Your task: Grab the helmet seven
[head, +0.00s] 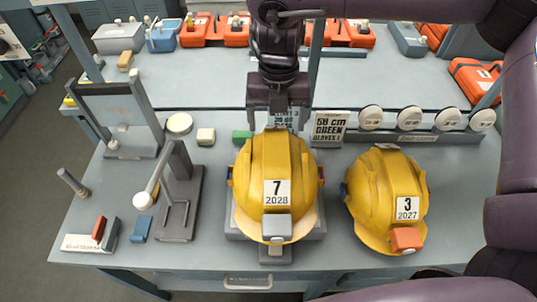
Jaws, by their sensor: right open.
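The yellow helmet seven (273,160) has a white label reading "7 2028" and a grey lamp block at its front. It sits on a grey stand (316,227) on the workbench. My right gripper (279,122) is open, pointing down over the helmet's far edge. Its fingertips overlap the helmet's back in the picture, and I cannot tell whether they touch it. A second yellow helmet (385,185), labelled "3 2027" with an orange lamp block, sits to the right. My left gripper is not in view.
A rack with several round white discs (409,118) is behind helmet three. A grey stand with a white-tipped arm (180,190) stands left of helmet seven. Orange cases (236,30) line the back shelf.

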